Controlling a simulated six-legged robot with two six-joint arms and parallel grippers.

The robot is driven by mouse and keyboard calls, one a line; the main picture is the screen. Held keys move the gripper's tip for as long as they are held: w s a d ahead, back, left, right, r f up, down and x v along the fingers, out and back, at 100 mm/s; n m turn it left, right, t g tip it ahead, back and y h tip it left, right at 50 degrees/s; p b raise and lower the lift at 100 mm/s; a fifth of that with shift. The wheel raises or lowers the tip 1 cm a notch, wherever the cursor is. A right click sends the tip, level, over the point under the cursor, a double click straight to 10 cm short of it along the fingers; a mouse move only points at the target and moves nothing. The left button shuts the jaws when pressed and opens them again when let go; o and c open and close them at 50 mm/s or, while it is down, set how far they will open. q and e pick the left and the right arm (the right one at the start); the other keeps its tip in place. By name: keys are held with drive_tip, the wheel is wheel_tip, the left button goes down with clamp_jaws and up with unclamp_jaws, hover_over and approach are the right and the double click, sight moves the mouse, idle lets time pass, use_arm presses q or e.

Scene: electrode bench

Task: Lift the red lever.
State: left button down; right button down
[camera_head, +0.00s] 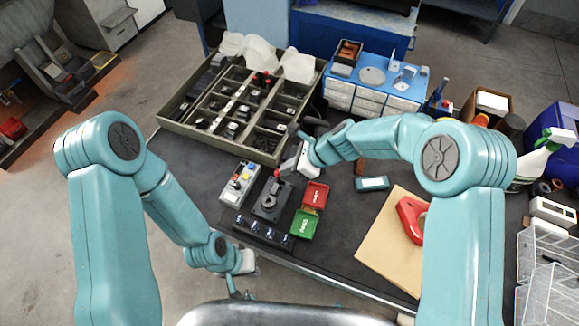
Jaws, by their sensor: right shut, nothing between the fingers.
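A dark device (268,204) with a round fitting stands on the bench. A small red tip (277,173) shows at its back edge and looks like the red lever's end; the rest of the lever is hard to make out. My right gripper (287,171) is shut and empty, close to the right of the red tip; I cannot tell whether they touch. My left gripper (237,292) hangs low in front of the bench's edge, away from the device, and its fingers are too small to read.
A grey control box (239,184) stands left of the device. A red bin (315,195) and a green bin (304,224) stand to its right. A divided parts tray (180,113) lies behind. A red-handled tool (411,219) lies on cardboard (385,250) at right.

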use_arm(q)
drive_tip(key=shift+s+d+r, duration=0.25)
drive_tip(key=shift+s+d, duration=0.05)
drive_tip(key=shift+d, duration=0.15)
use_arm(e)
drive_tip(key=v, duration=1.3)
use_arm(q)
drive_tip(key=shift+a, duration=0.1)
use_arm(e)
drive_tip(key=shift+w, duration=0.2)
